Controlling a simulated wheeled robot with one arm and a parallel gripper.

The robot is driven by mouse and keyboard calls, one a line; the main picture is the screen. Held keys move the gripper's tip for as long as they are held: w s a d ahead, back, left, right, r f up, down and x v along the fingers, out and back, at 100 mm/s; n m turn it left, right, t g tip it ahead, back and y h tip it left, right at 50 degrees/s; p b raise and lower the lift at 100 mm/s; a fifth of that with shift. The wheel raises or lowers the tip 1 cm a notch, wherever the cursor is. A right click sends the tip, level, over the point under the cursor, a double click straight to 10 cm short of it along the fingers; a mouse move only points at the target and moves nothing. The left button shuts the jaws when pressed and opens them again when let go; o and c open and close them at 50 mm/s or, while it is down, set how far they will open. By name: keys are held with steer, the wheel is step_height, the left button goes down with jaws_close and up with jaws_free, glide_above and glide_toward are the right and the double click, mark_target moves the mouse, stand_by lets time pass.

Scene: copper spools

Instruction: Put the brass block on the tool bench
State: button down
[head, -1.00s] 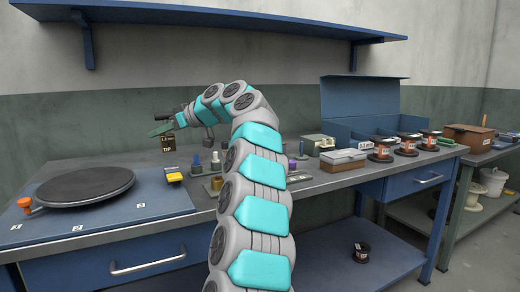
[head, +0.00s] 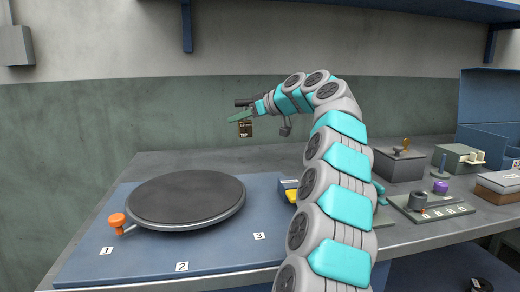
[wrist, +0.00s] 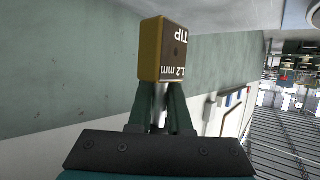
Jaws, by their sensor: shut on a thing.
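The brass block (head: 245,129) is small, with a dark face lettered "TIP". In the wrist view the brass block (wrist: 163,50) shows yellow sides and "1.2 mm TIP" on its face. My gripper (head: 243,117) is shut on it and holds it in the air, above and behind the round plate on the bench. In the wrist view both green fingertips (wrist: 162,86) meet the block's near end. The bench (head: 170,160) has a grey top with a blue panel at the left. The frames do not label which bench is the tool bench.
A dark round plate (head: 186,198) with an orange knob (head: 117,219) covers much of the blue panel (head: 215,252), which is marked 1, 2 and 3. A yellow item (head: 292,195) is partly behind my arm. Boxes and small tools crowd the right. The bench's back left is bare.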

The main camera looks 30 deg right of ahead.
steer(key=shift+a+f+b, duration=0.1)
steer(key=shift+f+b, duration=1.35)
steer(key=shift+f, duration=3.2)
steer(key=shift+f, duration=0.2)
steer(key=c, duration=0.8)
jaws_free()
steer(key=shift+c, duration=0.2)
steer(key=shift+r, duration=0.2)
steer(key=b+v, duration=0.1)
steer(key=v, duration=1.1)
steer(key=shift+b, duration=0.35)
